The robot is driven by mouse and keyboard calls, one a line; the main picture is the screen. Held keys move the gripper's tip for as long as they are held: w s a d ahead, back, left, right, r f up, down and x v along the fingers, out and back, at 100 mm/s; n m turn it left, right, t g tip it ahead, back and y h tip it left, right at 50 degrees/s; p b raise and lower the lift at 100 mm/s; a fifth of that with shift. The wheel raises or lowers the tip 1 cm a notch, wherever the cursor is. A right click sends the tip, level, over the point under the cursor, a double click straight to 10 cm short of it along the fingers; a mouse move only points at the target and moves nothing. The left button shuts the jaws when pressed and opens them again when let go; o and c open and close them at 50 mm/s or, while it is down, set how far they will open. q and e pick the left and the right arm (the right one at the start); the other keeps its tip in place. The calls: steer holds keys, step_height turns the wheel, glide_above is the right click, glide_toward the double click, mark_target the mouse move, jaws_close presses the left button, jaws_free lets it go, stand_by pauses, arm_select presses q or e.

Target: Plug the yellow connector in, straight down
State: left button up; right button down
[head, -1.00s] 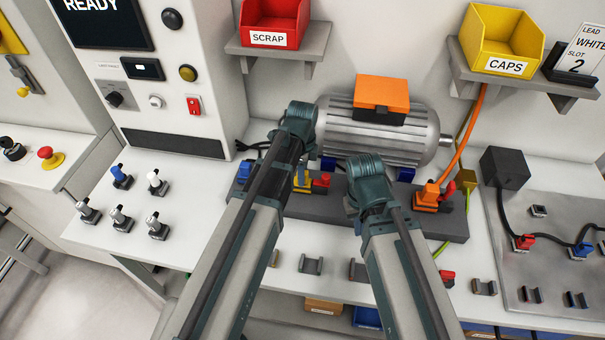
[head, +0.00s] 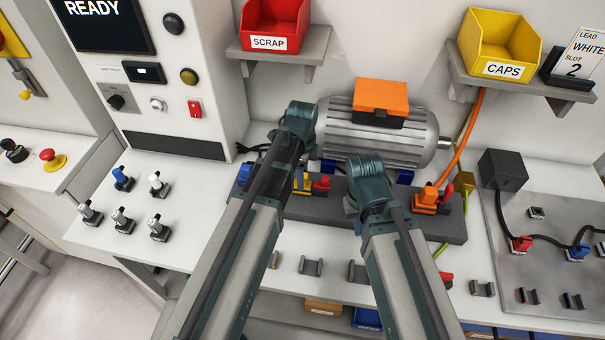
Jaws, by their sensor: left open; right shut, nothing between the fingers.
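The yellow connector (head: 301,187) is in the head view at centre left, at the dark block (head: 430,226) in front of the motor. My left arm partly covers it, and I cannot tell whether it is seated. A red part (head: 320,182) shows just right of it. My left gripper (head: 302,176) is open, close by the yellow connector and mostly hidden by its own arm. My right gripper (head: 351,206) is shut and empty over the middle of the block, its fingertips mostly hidden behind its wrist.
The motor (head: 385,145) with its orange box (head: 381,97) stands behind the block. An orange connector (head: 425,199) with a cable sits at the block's right end. Several grey clips line the front bench edge. A metal panel (head: 545,270) is at right, switches (head: 119,218) at left.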

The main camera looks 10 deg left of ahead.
arm_select(q)
step_height(320, 180, up, 12)
steer(key=p, duration=1.1)
steer(key=shift+r+p, duration=0.25)
steer(key=shift+p, duration=0.15)
step_height(320, 180, up, 5)
steer(key=p, duration=0.5)
steer(key=s+d+f+n+b, duration=0.2)
steer(key=s+f+n+b, duration=0.5)
steer(key=f+b, duration=0.2)
steer(key=s+d+f+n+y+b, duration=0.1)
steer(key=s+d+f+n+b, duration=0.2)
steer(key=s+f+n+b, duration=0.4)
step_height(320, 180, down, 2)
steer(key=shift+s+d+f+b, duration=0.2)
steer(key=shift+s+d+b, duration=0.2)
steer(key=shift+b, duration=0.85)
